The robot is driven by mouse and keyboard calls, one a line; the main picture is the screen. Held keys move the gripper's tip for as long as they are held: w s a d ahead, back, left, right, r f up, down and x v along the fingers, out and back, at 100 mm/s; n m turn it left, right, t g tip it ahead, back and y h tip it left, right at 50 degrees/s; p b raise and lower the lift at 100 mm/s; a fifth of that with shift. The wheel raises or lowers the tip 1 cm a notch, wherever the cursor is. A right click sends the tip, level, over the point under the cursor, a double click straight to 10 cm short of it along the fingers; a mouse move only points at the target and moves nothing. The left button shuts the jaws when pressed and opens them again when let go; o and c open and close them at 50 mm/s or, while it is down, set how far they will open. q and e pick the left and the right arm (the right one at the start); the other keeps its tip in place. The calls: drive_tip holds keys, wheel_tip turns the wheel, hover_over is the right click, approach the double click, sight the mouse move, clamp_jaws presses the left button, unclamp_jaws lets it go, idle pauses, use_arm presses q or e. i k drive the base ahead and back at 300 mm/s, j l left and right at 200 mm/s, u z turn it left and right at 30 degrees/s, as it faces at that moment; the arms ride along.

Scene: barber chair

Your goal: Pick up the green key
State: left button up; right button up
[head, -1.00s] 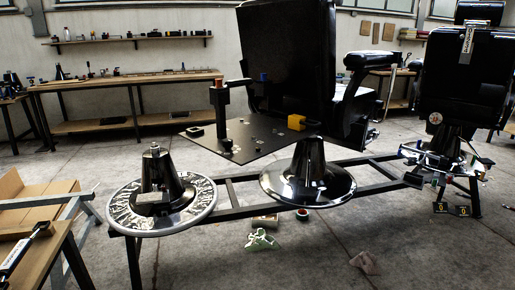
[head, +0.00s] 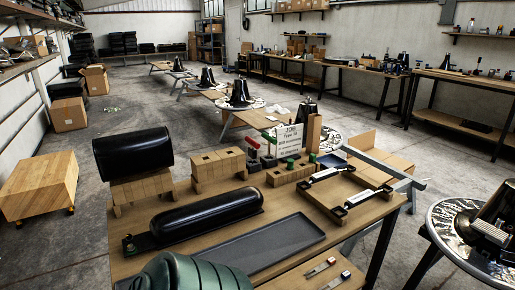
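Small green parts show in the head view beside the white sign on the wooden workbench (head: 215,209). Neither of my grippers is in view.
The bench holds a black padded cylinder (head: 133,152), a long black cushion (head: 208,214), a grey tray (head: 262,249) and wooden blocks (head: 218,168). A dark green ribbed thing (head: 180,274) fills the bottom edge. A round chair base (head: 459,232) stands right.

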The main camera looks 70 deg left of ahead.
sight(270, 139)
drive_tip(key=u, duration=2.15)
